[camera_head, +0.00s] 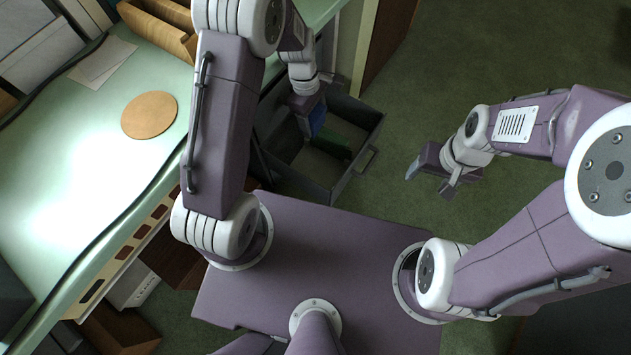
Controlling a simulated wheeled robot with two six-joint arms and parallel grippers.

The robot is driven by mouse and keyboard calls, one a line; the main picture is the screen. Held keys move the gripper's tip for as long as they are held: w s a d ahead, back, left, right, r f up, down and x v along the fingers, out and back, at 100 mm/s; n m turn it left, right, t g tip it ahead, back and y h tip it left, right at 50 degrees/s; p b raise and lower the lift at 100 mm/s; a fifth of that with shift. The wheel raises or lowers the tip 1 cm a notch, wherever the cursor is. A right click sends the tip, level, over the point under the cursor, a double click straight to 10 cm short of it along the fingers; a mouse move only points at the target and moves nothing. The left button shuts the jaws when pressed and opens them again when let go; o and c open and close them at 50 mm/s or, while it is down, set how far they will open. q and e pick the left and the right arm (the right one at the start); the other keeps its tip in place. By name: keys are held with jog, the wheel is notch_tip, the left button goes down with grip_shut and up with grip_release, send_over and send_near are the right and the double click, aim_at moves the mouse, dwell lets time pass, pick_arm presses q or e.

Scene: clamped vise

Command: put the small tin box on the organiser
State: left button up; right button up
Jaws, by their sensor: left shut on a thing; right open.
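My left gripper (307,118) points down over the open grey crate on the floor. It is shut on a small blue thing (318,117), partly hidden by the gripper; this may be the small tin box, but I cannot tell for sure. My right gripper (430,181) is open and empty above the green floor, right of the crate. A wooden compartmented holder (162,28), possibly the organiser, stands on the pale green worktop at the top left, cut off by the picture edge and partly behind my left arm.
The grey crate (362,165) holds a dark green thing (333,141). A round wooden disc (149,115) and paper sheets (103,62) lie on the worktop (70,165). The worktop's middle is clear. Brown boxes (120,330) stand below its edge. Open carpet lies at the right.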

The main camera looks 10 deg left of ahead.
pick_arm(q)
notch_tip(320, 180, down, 20)
jog(key=s+d+b, duration=0.1)
jog(key=b, duration=1.4)
jog(key=shift+r, duration=0.25)
jog(key=shift+d, duration=0.1)
notch_tip(320, 180, down, 10)
jog(key=b, duration=0.7)
jog(key=shift+f+b, duration=0.1)
jog(key=shift+b, duration=0.3)
jog(key=shift+r, duration=0.2)
jog(key=shift+f, duration=0.15)
jog(key=o, duration=1.5)
